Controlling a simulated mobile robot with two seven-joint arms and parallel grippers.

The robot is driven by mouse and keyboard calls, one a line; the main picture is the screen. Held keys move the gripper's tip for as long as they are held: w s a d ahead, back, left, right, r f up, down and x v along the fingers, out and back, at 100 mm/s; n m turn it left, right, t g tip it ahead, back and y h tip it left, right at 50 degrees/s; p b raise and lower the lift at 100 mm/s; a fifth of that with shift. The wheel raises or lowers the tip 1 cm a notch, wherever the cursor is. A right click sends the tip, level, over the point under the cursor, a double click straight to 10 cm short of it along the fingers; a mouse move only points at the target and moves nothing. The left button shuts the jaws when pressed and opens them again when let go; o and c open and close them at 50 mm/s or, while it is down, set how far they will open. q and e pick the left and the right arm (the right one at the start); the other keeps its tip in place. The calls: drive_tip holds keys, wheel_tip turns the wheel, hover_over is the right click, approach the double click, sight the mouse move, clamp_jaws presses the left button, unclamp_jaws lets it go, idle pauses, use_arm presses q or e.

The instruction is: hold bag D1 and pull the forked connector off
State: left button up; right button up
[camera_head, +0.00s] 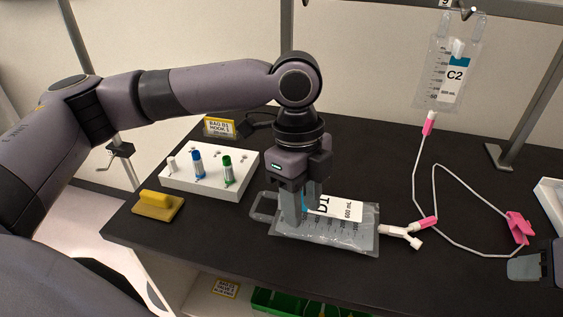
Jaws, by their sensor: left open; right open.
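Bag D1 (352,240), a clear flat bag with a white label, lies on the black table. My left gripper (303,218) points down over the left half of the bag, open, its fingers hiding part of the label. I cannot tell if the fingers touch the bag. The white forked connector (402,232) sits at the bag's right end, and a pink fitting (427,222) with a thin tube joins its upper branch. My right gripper (524,268) is only partly in view at the right edge, open, to the right of the connector.
Bag C2 (447,85) hangs from a hook at the upper right, its tube (432,165) running down to the table. A pink clamp (519,228) is on the tube near my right gripper. A white block (205,178) with capped tubes and a yellow object (158,205) stand at left.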

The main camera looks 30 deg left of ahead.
use_arm(q)
drive_tip(key=w+a+r+n, duration=0.1)
drive_tip(key=w+a+r+n+y, duration=0.1)
drive_tip(key=a+n, duration=0.1)
drive_tip(key=w+a+r+n+t, duration=0.1)
drive_tip(key=a, duration=0.1)
drive_tip(key=shift+w+a+r+n+y, duration=0.1)
drive_tip(key=shift+w+r+n+y, duration=0.1)
drive_tip(key=shift+r+n+y, duration=0.15)
drive_tip(key=shift+a+f+n, duration=0.1)
drive_tip(key=shift+a+n, duration=0.05)
drive_tip(key=shift+n, duration=0.1)
drive_tip(key=shift+f, duration=3.45)
clamp_jaws()
drive_tip(key=shift+w, duration=0.1)
